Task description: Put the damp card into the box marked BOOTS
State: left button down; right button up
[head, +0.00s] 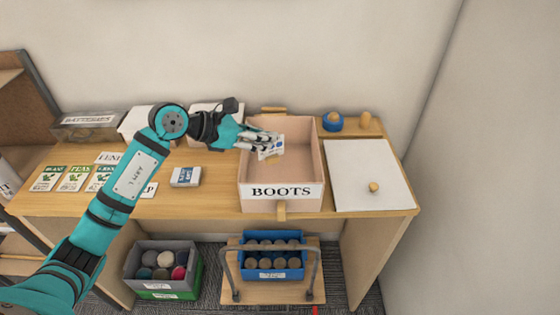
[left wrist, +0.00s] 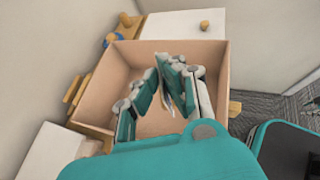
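The open pinkish-tan box marked BOOTS (head: 281,191) stands on the table, and its inside walls (left wrist: 100,90) fill the middle of the left wrist view. My left gripper (head: 265,146) is over the open box, with its fingers closed on a small white card with blue print, the damp card (head: 271,149). In the left wrist view my left gripper (left wrist: 166,92) points down into the box, and a thin edge of the card (left wrist: 168,103) shows between the fingers. Its height above the box floor is hard to tell. My right gripper is not in view.
Left of the box lie a small blue-and-white pack (head: 186,177) and several seed cards (head: 75,179). To the right is a white board (head: 368,178) with a wooden knob. A blue round item (head: 332,122) stands behind. Crates with several round items (head: 163,279) stand below.

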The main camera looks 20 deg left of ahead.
aim_at(263, 159)
pick_arm(q)
jog(key=f, duration=0.2)
jog(key=a+f, duration=0.1)
jog(key=shift+s+f+p, duration=0.1)
jog(key=shift+s+p, duration=0.2)
jog(key=shift+s, duration=0.05)
jog(key=f, duration=0.3)
jog(key=shift+w+d+f+p, duration=0.15)
jog(key=shift+d+f+p, duration=0.05)
jog(key=shift+d+p, duration=0.15)
jog(key=shift+a+f, duration=0.15)
jog(key=shift+f+b, duration=0.45)
jog(key=shift+b, duration=0.05)
jog(key=shift+f, duration=0.15)
jog(key=c, duration=1.5)
grip_release()
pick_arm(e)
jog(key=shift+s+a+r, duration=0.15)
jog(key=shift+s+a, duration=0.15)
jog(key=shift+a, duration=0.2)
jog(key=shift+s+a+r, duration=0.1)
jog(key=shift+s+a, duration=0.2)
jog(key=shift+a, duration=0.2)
